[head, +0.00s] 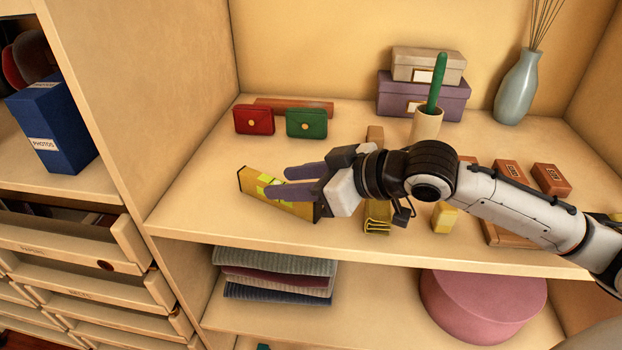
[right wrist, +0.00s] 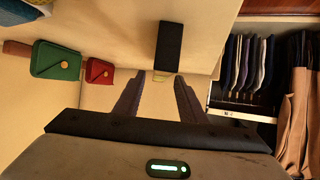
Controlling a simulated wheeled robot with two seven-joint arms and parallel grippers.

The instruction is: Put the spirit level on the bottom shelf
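The spirit level (head: 296,209) is a yellow bar with bright green vials and dark ends. It lies on the upper of the two shelves in view (head: 190,208), towards its front left. My right gripper (head: 272,182) reaches in from the right with its two purple fingers apart. They overlap the level in the head view, partly hiding it; I cannot tell whether they touch it. The lower shelf (head: 385,325) shows beneath. My left gripper is out of view.
The lower shelf holds folded cloths (head: 275,272) and a round pink box (head: 484,302), with free room between. Red (head: 254,120) and green (head: 306,123) purses stand behind the level. A yellow folded item (head: 377,217) and small blocks sit near my arm. Drawers (head: 75,240) are at left.

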